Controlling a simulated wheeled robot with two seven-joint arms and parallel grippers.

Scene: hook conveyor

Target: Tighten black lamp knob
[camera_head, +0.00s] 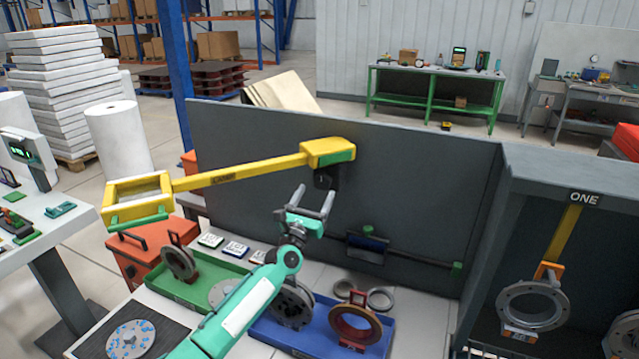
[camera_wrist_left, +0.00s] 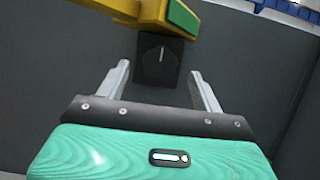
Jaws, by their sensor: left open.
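The black lamp knob (camera_head: 325,178) hangs under the yellow lamp arm's joint block (camera_head: 328,152) in front of the grey back panel. In the left wrist view the knob (camera_wrist_left: 158,60) is a dark square-looking piece with a pale pointer line standing about upright. My left gripper (camera_head: 313,200) is open just below and in front of the knob. In the left wrist view its two fingers (camera_wrist_left: 160,82) point toward the knob, one on each side of it, with gaps showing. I cannot tell the exact depth between fingertips and knob. My right gripper does not show.
The yellow lamp head (camera_head: 152,197) reaches out to the left. Below my left arm are a green tray (camera_head: 205,295) and a blue tray (camera_head: 300,343) with metal rings and flanges. A dark bar (camera_head: 415,256) runs along the panel. A grey booth (camera_head: 565,165) marked ONE stands right.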

